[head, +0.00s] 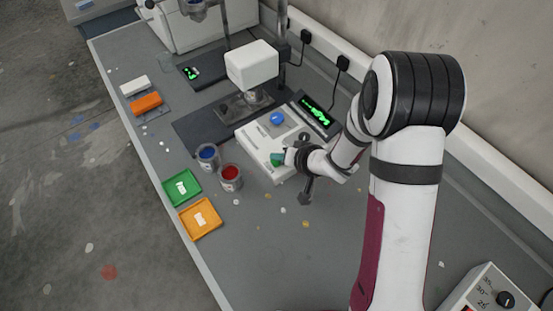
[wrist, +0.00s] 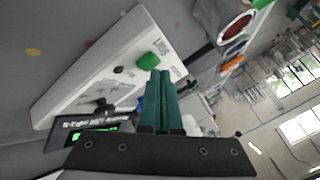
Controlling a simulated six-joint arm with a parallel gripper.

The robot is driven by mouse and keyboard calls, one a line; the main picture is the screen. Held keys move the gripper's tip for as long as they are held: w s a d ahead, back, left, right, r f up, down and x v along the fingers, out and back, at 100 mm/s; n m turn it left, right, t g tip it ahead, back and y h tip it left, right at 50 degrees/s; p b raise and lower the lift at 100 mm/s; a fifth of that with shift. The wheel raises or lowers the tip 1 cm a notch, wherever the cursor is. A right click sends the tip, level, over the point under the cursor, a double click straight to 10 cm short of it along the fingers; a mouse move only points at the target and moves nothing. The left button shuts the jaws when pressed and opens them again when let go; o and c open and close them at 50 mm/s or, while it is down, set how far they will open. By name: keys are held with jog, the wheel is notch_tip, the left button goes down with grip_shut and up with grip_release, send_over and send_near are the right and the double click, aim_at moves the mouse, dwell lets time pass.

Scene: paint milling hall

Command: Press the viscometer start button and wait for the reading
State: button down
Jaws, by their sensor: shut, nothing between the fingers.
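The viscometer's white control base (head: 253,139) lies on the bench in the head view, with a blue knob (head: 277,118) on top. In the wrist view, the white panel (wrist: 88,75) carries a round green button (wrist: 148,61) and a small black knob (wrist: 118,69). A dark display with green digits (head: 316,110) stands beside the base; it also shows in the wrist view (wrist: 90,138), its digits unreadable. My gripper (head: 276,159) is shut and empty at the panel's near end. In the wrist view its teal fingertips (wrist: 160,73) are close to the green button; I cannot tell whether they touch.
A blue paint can (head: 207,155) and a red paint can (head: 230,175) stand left of the base. Green (head: 182,187) and orange (head: 200,218) trays lie nearer the bench edge. The white viscometer head (head: 251,64) overhangs behind. The front bench is mostly clear.

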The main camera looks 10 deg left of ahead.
jog(key=shift+f, duration=0.4)
dwell(0.5)
jog(key=shift+r, duration=0.85)
jog(key=shift+r, duration=0.1)
jog(key=shift+r, duration=2.45)
